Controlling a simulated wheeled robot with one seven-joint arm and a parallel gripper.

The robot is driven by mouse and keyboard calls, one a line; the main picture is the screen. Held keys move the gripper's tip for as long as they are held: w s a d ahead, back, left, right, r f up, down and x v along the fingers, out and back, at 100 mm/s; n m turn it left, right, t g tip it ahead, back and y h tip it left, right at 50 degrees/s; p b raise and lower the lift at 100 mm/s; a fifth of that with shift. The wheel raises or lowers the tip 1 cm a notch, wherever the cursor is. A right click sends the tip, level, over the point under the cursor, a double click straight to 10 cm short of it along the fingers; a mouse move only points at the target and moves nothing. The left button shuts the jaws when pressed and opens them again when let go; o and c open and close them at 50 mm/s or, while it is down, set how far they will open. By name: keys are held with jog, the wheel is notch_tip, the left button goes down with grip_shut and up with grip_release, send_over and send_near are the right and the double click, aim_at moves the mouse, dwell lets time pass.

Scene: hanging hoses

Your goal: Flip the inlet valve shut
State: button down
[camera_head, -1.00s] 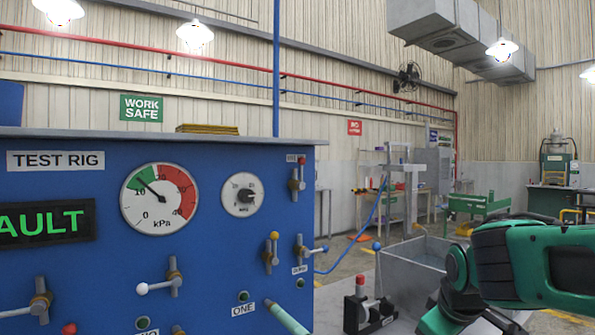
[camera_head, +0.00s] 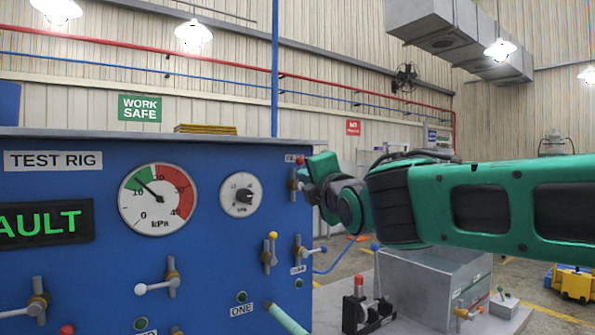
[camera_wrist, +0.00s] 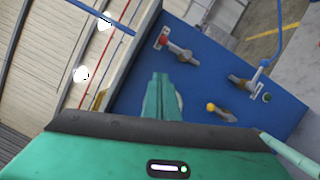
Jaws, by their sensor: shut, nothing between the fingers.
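The blue test rig panel (camera_head: 120,240) carries several small valves. A red-tipped valve (camera_head: 293,183) sits at the panel's upper right, partly hidden by my gripper; it shows whole in the wrist view (camera_wrist: 178,50). Below it are a yellow-tipped valve (camera_head: 270,255) and a blue-tipped valve (camera_head: 308,251), and a white-tipped valve (camera_head: 160,282) is further left. I cannot read which label says inlet. My gripper's green fingers (camera_wrist: 160,93) are shut and empty, pointing at the panel between the red-tipped and yellow-tipped valves, with a round gauge partly hidden behind them.
A round kPa gauge (camera_head: 158,199) and a smaller gauge (camera_head: 241,194) are on the panel. A pale green hose (camera_head: 288,318) comes out at its lower right. A grey metal tank (camera_head: 430,290) and a small red-tipped fixture (camera_head: 362,305) stand right of the panel.

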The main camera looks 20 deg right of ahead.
jog(key=shift+w, duration=0.15)
send_near(300, 165)
jog(key=w+a, duration=0.3)
jog(key=a, duration=0.1)
jog(key=shift+w+d+r, duration=0.3)
jog(key=shift+w+d, duration=0.3)
jog(key=shift+w, duration=0.15)
jog(key=shift+w+d+r, duration=0.3)
jog(key=shift+w+d, duration=0.3)
jog(key=shift+w, duration=0.1)
jog(key=shift+m, duration=0.3)
